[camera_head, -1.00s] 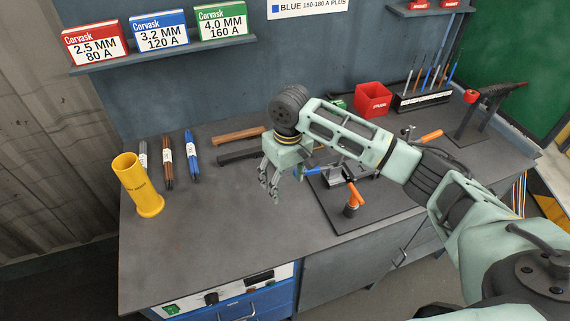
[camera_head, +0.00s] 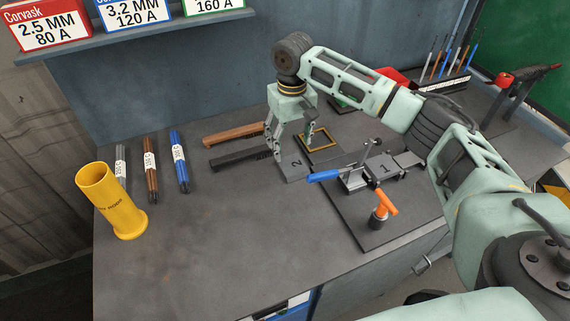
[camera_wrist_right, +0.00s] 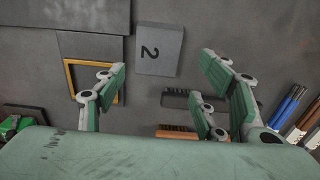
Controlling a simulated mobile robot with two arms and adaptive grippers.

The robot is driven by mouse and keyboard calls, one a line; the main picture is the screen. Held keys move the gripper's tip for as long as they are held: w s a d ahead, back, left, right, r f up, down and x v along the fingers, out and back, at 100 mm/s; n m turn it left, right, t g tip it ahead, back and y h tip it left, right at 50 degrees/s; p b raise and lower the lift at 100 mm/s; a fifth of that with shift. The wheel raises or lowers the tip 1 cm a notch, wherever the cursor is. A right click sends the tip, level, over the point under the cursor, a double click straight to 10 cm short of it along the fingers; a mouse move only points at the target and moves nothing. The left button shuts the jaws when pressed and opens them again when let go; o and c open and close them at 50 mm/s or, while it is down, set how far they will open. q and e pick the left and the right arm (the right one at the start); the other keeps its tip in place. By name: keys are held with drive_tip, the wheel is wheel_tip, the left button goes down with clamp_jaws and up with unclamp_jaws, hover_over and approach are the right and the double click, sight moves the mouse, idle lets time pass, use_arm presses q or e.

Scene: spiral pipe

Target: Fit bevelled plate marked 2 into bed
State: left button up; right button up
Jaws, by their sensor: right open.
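The bevelled plate marked 2 (camera_head: 294,168) is a flat grey block lying on the bench. It also shows in the right wrist view (camera_wrist_right: 160,50), with its number facing up. My right gripper (camera_head: 292,150) is open and empty, pointing down over this plate, with its fingers spread to either side in the wrist view. I cannot tell the exact height of the fingertips. The metal bed (camera_head: 355,181) is to the right on a dark base board. A plate marked 1 (camera_head: 385,170) sits at the bed. My left gripper is out of view.
A blue-handled clamp (camera_head: 323,176) and an orange-handled clamp (camera_head: 386,201) stand by the bed. A yellow-framed square (camera_head: 314,142) lies behind plate 2. Two brushes (camera_head: 233,136) lie to its left. A yellow tube (camera_head: 110,201) stands left. The front left bench is clear.

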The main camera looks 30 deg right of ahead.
sight(292, 164)
drive_tip(key=shift+w+d+f, duration=0.1)
drive_tip(key=shift+w+f, duration=0.25)
drive_tip(key=shift+f, duration=0.1)
drive_tip(key=shift+s+f, duration=0.1)
drive_tip(key=shift+f, duration=0.25)
drive_tip(key=shift+s+d+f+p, duration=0.1)
drive_tip(key=shift+s+f+p, duration=0.65)
drive_tip(key=shift+f, duration=0.35)
drive_tip(key=f, duration=0.3)
drive_tip(key=shift+w, duration=0.2)
drive_tip(key=shift+f, duration=0.45)
drive_tip(key=shift+r, duration=0.1)
clamp_jaws()
drive_tip(key=shift+w, duration=0.1)
